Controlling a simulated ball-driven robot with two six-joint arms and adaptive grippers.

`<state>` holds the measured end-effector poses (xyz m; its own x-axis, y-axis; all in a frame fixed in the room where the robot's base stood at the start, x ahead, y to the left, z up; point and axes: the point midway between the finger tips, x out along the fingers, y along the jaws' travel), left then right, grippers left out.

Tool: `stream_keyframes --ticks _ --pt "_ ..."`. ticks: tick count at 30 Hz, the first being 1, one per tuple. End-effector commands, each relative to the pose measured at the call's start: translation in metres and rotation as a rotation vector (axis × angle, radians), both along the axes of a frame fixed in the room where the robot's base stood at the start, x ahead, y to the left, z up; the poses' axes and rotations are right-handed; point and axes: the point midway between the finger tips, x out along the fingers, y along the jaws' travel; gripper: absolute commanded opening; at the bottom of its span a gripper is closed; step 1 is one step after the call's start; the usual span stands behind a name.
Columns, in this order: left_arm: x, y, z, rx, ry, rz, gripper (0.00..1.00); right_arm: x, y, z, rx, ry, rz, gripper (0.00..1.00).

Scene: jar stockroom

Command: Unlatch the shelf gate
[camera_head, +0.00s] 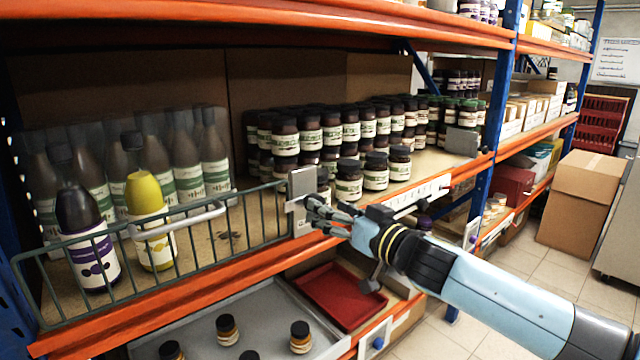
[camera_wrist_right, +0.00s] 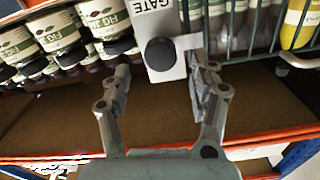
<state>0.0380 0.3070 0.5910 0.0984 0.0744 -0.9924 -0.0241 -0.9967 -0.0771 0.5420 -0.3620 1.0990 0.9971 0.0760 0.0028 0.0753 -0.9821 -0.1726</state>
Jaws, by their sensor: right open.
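The shelf gate (camera_head: 130,250) is a low green wire panel along the front of the shelf's left part, standing closed along the edge, with a pale bar handle (camera_head: 180,222). At its right end is a grey latch plate (camera_head: 303,188). In the right wrist view the plate (camera_wrist_right: 185,62) carries the word GATE and a round dark knob (camera_wrist_right: 160,53). My right gripper (camera_head: 322,214) is open in front of the plate. In the wrist view its fingers (camera_wrist_right: 164,78) stand either side of the knob, apparently not gripping it. My left gripper is not in view.
Behind the gate stand several bottles, two nearer ones purple (camera_head: 90,250) and yellow-topped (camera_head: 150,220). Dark jars (camera_head: 350,180) crowd the shelf right of the latch. Below are a grey tray (camera_head: 270,300) with small jars and a red tray (camera_head: 335,293). An orange beam runs along the shelf edge.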

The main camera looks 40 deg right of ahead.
Motion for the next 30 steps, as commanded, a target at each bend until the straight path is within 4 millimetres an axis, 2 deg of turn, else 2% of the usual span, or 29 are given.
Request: stream_keyframes --ticks 1,2,7,18,30 --pt "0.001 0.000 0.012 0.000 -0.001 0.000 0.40 0.008 0.001 0.006 0.005 0.000 0.000 0.61" --pt "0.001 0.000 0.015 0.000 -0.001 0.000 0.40 0.012 0.002 0.005 0.005 0.001 0.000 0.61" --pt "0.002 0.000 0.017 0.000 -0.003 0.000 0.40 0.031 0.003 0.000 0.003 0.001 0.001 0.61" --pt "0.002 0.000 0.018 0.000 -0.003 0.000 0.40 0.037 0.004 -0.001 0.001 0.003 0.002 0.61" --pt "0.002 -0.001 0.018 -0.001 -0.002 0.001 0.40 0.037 0.004 -0.001 0.001 0.002 0.002 0.10"
